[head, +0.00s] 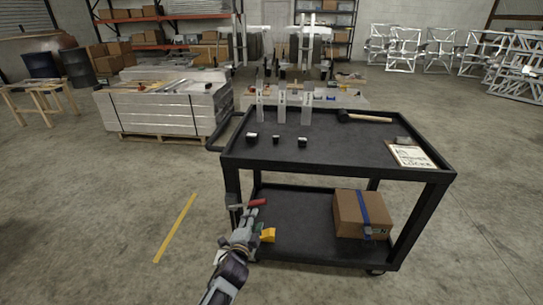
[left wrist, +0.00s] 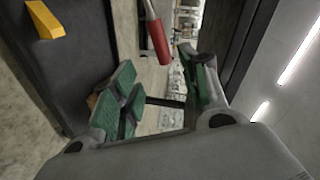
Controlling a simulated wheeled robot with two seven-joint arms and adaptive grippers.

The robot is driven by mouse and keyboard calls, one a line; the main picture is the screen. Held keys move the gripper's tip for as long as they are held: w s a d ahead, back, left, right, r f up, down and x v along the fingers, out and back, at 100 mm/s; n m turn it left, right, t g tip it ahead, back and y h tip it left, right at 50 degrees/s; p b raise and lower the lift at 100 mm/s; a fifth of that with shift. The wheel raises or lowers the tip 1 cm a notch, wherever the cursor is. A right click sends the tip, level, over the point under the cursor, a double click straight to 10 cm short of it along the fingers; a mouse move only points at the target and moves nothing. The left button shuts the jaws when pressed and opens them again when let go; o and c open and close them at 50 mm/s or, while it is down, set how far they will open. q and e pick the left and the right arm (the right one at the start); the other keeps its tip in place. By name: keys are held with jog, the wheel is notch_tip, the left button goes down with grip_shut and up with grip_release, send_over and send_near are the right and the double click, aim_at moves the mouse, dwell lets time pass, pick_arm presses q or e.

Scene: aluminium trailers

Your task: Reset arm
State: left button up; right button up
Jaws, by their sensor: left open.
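My left gripper (head: 247,215) is in front of the left end of the black cart's lower shelf (head: 300,222). In the left wrist view its green-padded fingers (left wrist: 160,88) stand apart with nothing between them. A red-handled tool (head: 257,202) shows just past the fingertips; it also shows in the left wrist view (left wrist: 157,42), apart from the pads. A yellow object (head: 268,235) lies on the lower shelf beside the gripper and shows at the upper left of the left wrist view (left wrist: 45,20). My right arm is not in view.
The cart's top (head: 345,140) carries three small black parts, clear upright pieces (head: 282,105), a mallet (head: 365,117) and a clipboard (head: 409,154). A cardboard box (head: 361,214) with a blue strap sits on the lower shelf. Floor left of the cart is clear, with a yellow line (head: 175,228).

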pick_arm(q)
jog(key=shift+a, duration=0.1)
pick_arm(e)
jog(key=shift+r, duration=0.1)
